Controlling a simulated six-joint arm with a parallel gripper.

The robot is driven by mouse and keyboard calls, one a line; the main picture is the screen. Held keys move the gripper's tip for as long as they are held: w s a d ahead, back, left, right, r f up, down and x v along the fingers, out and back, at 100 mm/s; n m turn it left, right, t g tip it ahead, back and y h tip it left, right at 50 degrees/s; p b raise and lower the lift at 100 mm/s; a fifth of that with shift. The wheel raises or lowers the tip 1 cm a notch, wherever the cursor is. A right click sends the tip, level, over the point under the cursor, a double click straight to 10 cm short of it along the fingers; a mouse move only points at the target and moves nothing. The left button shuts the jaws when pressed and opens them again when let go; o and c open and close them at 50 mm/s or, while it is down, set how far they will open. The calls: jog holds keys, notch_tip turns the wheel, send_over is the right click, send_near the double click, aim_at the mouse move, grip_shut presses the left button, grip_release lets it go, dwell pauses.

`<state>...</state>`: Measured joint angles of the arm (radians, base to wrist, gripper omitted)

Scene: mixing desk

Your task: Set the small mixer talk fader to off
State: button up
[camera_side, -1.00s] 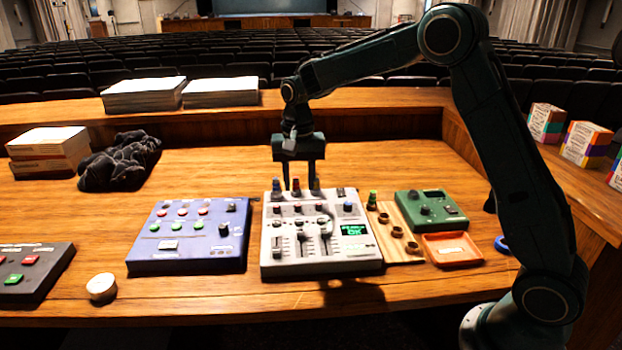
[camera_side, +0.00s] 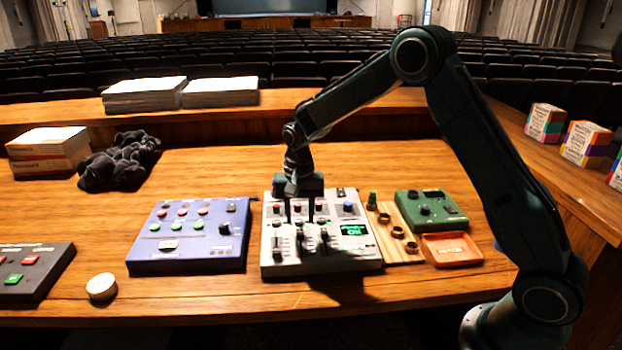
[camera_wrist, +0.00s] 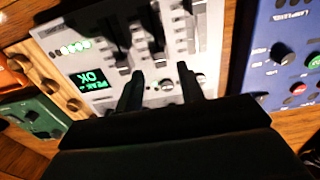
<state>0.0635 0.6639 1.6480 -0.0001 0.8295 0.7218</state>
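The small mixer (camera_side: 348,266) is a light grey panel in the middle of the desk, with small knobs, black fader caps and a green-lit display (camera_side: 353,230). It also fills much of the wrist view (camera_wrist: 213,45). Its faders (camera_side: 324,240) stand side by side on the front half; I cannot read which is the talk fader. Dark fader caps show at the top of the wrist view (camera_wrist: 152,25). My gripper (camera_side: 300,220) is over the mixer, pointing down, with its two fingers apart and nothing seen between them (camera_wrist: 158,76). Contact with the panel cannot be told.
A blue button panel (camera_side: 190,254) lies left of the mixer. A wooden strip with rings (camera_side: 386,238), a green box (camera_side: 452,204) and an orange tray (camera_side: 452,250) lie close on its right. A round white object (camera_side: 101,288) sits farther left. Bare desk lies in front.

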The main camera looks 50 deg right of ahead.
aim_at(300, 232)
jog(key=shift+f, duration=2.25)
grip_shut()
